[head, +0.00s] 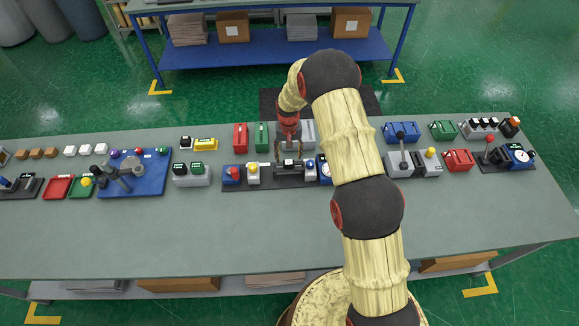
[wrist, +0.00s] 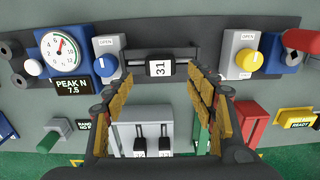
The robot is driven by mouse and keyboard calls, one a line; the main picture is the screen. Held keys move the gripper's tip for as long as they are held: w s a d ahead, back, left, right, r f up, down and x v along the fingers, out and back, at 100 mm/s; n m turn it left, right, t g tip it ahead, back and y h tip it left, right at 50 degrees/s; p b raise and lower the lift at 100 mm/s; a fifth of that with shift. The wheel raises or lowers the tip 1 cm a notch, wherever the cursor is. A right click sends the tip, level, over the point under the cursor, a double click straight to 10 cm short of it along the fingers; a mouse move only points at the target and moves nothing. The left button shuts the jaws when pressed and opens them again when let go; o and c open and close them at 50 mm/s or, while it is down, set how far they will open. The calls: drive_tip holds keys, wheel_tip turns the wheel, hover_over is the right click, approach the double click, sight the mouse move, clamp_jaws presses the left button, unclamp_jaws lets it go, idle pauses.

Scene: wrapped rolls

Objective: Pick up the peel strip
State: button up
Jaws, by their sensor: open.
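My gripper (head: 288,152) hangs over the test fixture in the middle of the bench. In the wrist view its two yellow-padded fingers (wrist: 161,82) are spread apart, with nothing held between them. Just beyond the fingertips is a dark bar (wrist: 183,67) with a small white tag (wrist: 160,69) marked 31. The tag also shows in the head view (head: 289,162), below the gripper. No separate strip can be told apart at the bar, so I cannot tell whether the peel strip is there.
A blue knob block (wrist: 108,60) and a yellow knob block (wrist: 242,56) flank the bar. A dial gauge (wrist: 61,52) and a PEAK N display (wrist: 73,86) stand beside the blue knob. A grey two-switch box (wrist: 150,137) lies under the fingers. The bench (head: 200,235) front is clear.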

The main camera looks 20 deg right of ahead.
sight(289, 162)
drive_tip(key=shift+s+f+p, duration=0.2)
drive_tip(key=shift+f+p, duration=0.45)
drive_tip(key=shift+f, duration=1.95)
drive_tip(key=shift+a, duration=0.1)
drive_tip(key=c, duration=0.3)
drive_tip(key=c, duration=0.9)
drive_tip(key=shift+c, duration=0.2)
